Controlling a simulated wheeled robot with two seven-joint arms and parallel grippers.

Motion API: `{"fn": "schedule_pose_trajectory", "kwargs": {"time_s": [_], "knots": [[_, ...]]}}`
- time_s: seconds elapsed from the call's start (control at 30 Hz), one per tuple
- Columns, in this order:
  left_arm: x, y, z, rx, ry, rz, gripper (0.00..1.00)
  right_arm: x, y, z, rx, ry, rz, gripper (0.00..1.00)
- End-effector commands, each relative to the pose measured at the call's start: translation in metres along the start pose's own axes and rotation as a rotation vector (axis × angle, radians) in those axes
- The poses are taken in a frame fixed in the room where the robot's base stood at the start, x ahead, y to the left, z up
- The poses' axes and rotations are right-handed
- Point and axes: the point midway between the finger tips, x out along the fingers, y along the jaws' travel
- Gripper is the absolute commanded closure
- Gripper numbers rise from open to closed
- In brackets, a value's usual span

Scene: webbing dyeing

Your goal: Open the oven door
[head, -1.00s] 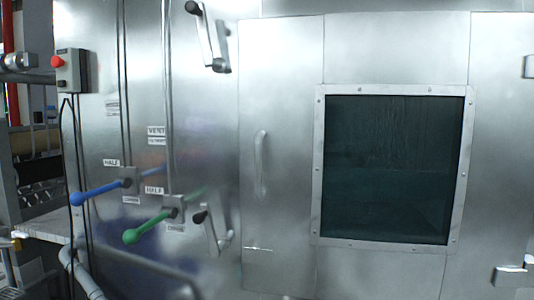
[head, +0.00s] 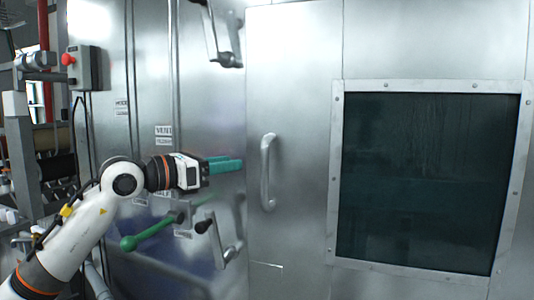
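The oven door (head: 300,60) is a large steel panel with a dark framed window (head: 425,180); it looks shut. Its vertical handle (head: 267,172) is near the door's left side. A latch lever (head: 222,35) sits at the upper left of the door and another latch lever (head: 222,240) at the lower left. My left gripper (head: 240,164), with green fingers, points right and is a little left of the handle, apart from it in the picture. Its fingers are seen edge-on, so I cannot tell whether they are open. My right gripper is not in view.
A green-knobbed lever (head: 150,234) is below my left forearm. A control box with a red button (head: 80,66) is at the upper left. Vertical rods run down the steel wall. The area in front of the window is clear.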

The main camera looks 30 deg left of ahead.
Motion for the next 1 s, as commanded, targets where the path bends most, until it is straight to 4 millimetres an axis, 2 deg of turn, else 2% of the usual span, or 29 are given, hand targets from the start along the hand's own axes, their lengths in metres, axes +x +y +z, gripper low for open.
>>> {"fn": "schedule_pose_trajectory", "kwargs": {"time_s": [0.03,0.2,0.4,0.5,0.7,0.93,0.97,1.0], "knots": [[0.008,0.001,-0.009,-0.002,0.0,0.003,0.62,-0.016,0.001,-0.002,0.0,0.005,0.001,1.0],[0.042,0.002,-0.01,-0.006,0.003,0.006,0.62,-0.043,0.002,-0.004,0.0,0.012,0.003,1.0],[0.079,0.002,-0.007,-0.006,0.003,0.005,0.62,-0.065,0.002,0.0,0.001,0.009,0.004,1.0],[0.091,0.001,-0.005,-0.007,0.003,0.004,0.62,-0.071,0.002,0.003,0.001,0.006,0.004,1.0],[0.102,0.001,-0.001,-0.003,0.001,0.003,0.62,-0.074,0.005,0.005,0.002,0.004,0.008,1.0],[0.103,0.001,0.0,-0.003,0.001,0.003,0.62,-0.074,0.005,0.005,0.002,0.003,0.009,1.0],[0.103,0.001,0.0,-0.003,0.001,0.003,0.64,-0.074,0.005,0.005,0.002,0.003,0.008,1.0],[0.103,0.001,0.0,-0.003,0.001,0.003,0.71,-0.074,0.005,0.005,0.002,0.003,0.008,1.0]]}}
